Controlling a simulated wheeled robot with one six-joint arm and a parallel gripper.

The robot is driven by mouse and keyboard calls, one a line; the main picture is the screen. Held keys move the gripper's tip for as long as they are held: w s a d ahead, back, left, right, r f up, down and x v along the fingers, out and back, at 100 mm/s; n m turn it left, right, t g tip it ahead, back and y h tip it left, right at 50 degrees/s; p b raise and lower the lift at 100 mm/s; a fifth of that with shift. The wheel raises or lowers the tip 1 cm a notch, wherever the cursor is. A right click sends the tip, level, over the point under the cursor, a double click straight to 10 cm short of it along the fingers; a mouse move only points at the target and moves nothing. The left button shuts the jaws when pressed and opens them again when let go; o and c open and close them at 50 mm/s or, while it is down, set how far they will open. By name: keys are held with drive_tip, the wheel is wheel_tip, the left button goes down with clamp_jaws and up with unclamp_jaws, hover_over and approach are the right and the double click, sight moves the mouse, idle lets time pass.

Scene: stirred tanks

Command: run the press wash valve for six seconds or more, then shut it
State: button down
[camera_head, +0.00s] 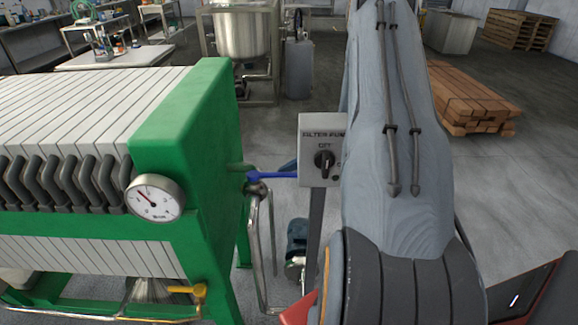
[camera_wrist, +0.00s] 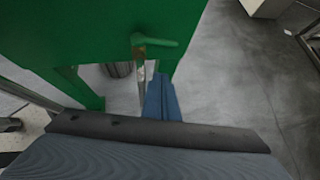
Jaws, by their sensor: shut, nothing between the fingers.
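No label marks the press wash valve. My gripper (camera_wrist: 161,80) appears as narrow blue-grey fingers, shut and empty, just short of the green lever and pipe. I cannot tell whether it touches anything. In the head view my arm and the box hide most of the gripper.
A grey FILTER PUMP box (camera_head: 320,150) with a dark knob stands on a post close by my arm. A pressure gauge (camera_head: 154,198) and a yellow lever (camera_head: 188,291) are on the press. A timber stack (camera_head: 465,98) lies on the floor at right.

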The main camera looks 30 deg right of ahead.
drive_tip(key=w+a+f+p, duration=0.1)
drive_tip(key=w+a+f, duration=0.1)
drive_tip(key=w+a, duration=0.3)
drive_tip(key=shift+w+a+f+p, duration=0.2)
drive_tip(key=shift+w+f+p, duration=0.15)
drive_tip(key=shift+w, duration=0.15)
